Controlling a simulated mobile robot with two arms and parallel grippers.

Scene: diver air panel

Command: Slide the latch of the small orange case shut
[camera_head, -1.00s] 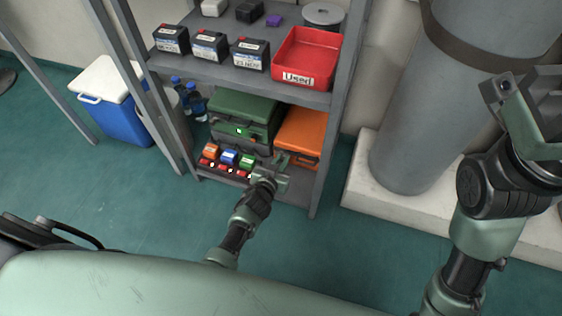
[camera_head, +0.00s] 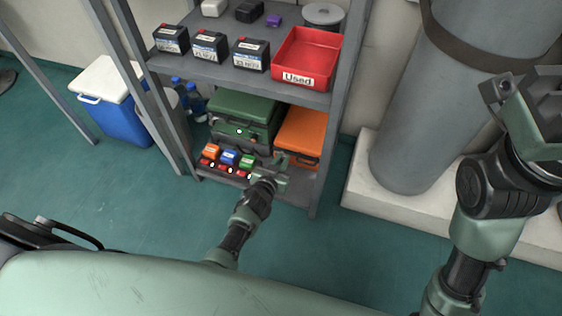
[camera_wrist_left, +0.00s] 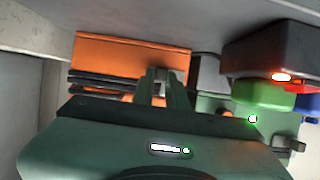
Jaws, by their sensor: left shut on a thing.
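The small orange case (camera_head: 302,132) lies on the bottom shelf, right of a green case (camera_head: 243,106). Its front faces me. My left gripper (camera_head: 282,158) is at the front of the orange case, near its left end. In the left wrist view, the gripper fingers (camera_wrist_left: 166,88) are close together against the front of the orange case (camera_wrist_left: 120,54). They are shut on a small part there, which appears to be the latch; the fingers mostly hide it. My right arm is at the right edge, far from the case; its gripper (camera_head: 515,92) shows only partly.
Small orange, blue and green units (camera_head: 229,157) stand in a row left of my left gripper. The shelf above holds black batteries (camera_head: 210,47) and a red "Used" bin (camera_head: 325,56). A grey shelf post (camera_head: 335,130) stands right of the orange case.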

